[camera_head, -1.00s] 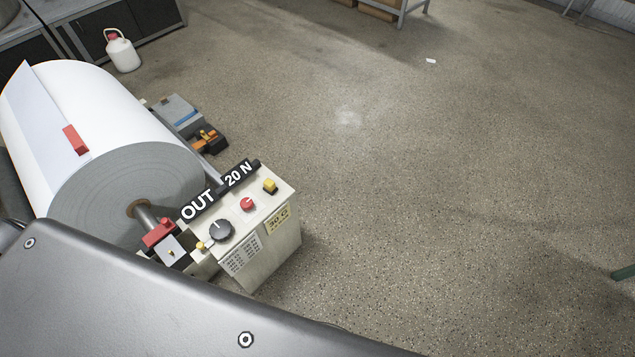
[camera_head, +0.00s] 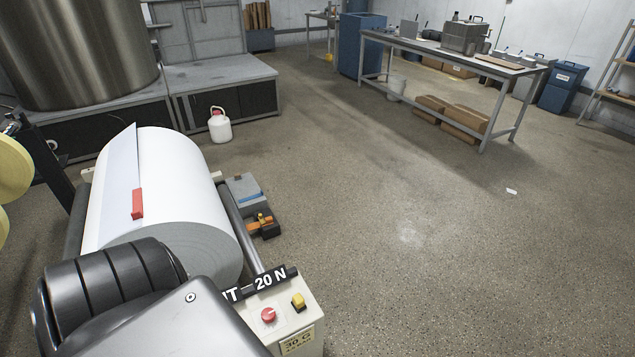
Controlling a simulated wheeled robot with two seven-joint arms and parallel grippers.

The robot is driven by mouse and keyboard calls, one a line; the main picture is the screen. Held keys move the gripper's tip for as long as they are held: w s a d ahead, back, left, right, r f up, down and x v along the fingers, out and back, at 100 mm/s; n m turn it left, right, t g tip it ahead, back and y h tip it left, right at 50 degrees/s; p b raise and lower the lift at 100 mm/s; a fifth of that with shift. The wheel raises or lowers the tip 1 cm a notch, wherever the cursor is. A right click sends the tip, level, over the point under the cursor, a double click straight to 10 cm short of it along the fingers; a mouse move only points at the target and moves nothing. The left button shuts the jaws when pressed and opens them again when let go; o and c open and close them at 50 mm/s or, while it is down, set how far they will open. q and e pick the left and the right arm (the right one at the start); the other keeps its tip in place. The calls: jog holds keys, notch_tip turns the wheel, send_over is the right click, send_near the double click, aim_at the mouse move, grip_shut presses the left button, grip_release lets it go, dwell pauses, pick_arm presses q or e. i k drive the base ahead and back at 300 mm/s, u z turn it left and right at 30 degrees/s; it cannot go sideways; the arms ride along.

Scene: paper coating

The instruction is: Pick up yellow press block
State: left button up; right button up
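I cannot tell for sure which thing is the yellow press block. A small yellow block (camera_head: 298,300) sits on top of the cream control box (camera_head: 292,330), to the right of a red knob (camera_head: 268,315). A black and orange tool with a yellow part (camera_head: 264,222) lies beside the large white paper roll (camera_head: 175,170), near its right side. Neither of my grippers is in view. My own dark arm links cover the lower left, hiding the near part of the roll and part of the control box.
A white jug (camera_head: 219,125) stands on the floor. A long workbench (camera_head: 455,60) is at the back.

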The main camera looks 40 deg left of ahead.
aim_at(298, 303)
jog(key=i, duration=3.1)
jog(key=u, duration=3.65)
jog(key=i, duration=0.5)
jog(key=z, duration=0.05)
